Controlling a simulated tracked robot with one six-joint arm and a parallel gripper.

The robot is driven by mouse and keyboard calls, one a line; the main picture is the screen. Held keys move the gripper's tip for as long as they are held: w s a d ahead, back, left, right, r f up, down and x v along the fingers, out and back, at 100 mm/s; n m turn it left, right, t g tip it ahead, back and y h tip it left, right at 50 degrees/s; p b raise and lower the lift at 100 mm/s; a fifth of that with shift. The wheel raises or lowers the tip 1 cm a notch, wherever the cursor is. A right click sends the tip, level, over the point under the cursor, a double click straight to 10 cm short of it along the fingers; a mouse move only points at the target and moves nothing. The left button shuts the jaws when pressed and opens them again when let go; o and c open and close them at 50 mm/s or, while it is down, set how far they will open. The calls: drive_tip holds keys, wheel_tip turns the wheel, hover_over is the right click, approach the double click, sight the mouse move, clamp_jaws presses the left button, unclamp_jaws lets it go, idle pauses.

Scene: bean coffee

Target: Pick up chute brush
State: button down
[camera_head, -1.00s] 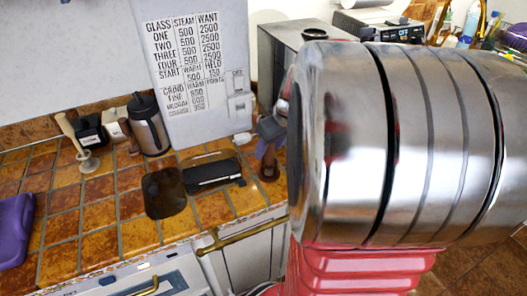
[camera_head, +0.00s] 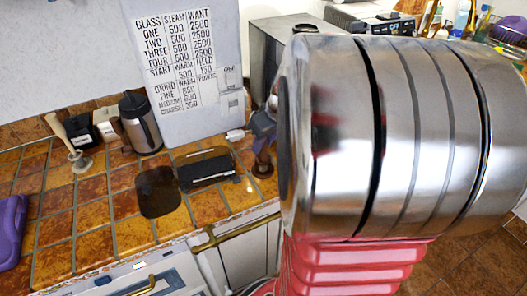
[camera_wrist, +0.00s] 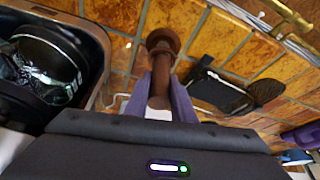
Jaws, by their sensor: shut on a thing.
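The chute brush, a dark brown turned piece with a rounded flared end, is between my purple fingers; its flared end (camera_wrist: 163,42) shows beyond the fingertips in the wrist view. My gripper (camera_wrist: 160,88) is shut on its narrower shaft. In the head view my gripper (camera_head: 263,150) points down at the tiled counter, right of the black flat device, with the brush's brown end (camera_head: 263,169) below the fingers, at or close to the tiles. I cannot tell whether it touches them. My own arm hides the area to the right.
A black flat device (camera_head: 207,171) and a dark rounded pad (camera_head: 158,192) lie left of the gripper. A steel jug (camera_head: 141,124) and a pale-handled tool (camera_head: 69,143) stand further left. A printed board (camera_head: 183,65) leans behind. A steel machine (camera_head: 277,36) stands behind the arm.

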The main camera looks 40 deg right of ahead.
wheel_tip(320, 180, up, 10)
idle(0.7)
idle(0.4)
drive_tip(key=c, duration=2.1)
unclamp_jaws()
clamp_jaws()
drive_tip(key=shift+s, duration=0.1)
